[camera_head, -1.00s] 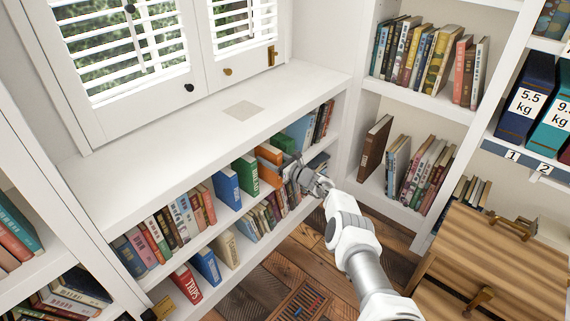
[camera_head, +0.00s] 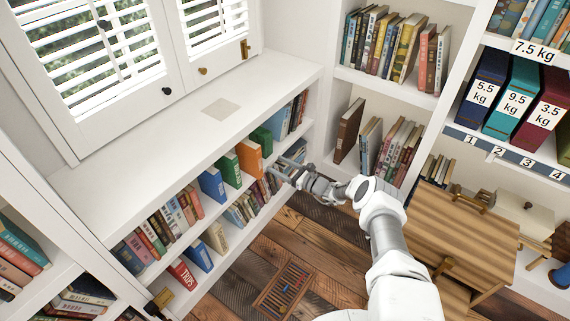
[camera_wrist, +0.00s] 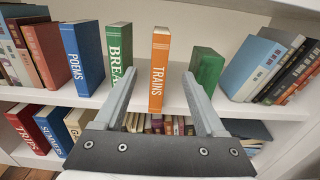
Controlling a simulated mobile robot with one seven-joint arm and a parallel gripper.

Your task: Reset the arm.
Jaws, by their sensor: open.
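My gripper (camera_head: 283,170) is at the low white bookcase under the window, in front of the upper shelf. In the wrist view my gripper (camera_wrist: 155,78) is open, with nothing between its fingers. The orange book TRAINS (camera_wrist: 159,70) stands upright on the shelf beyond the fingers, apart from them. It also shows in the head view (camera_head: 249,158). A green book (camera_wrist: 118,50) stands to its left and a plain dark green book (camera_wrist: 206,68) to its right. My arm reaches in from the lower right.
The white bookcase top (camera_head: 150,125) is clear except for a flat beige square (camera_head: 219,109). Numbered weight binders (camera_head: 510,97) stand on the right shelf.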

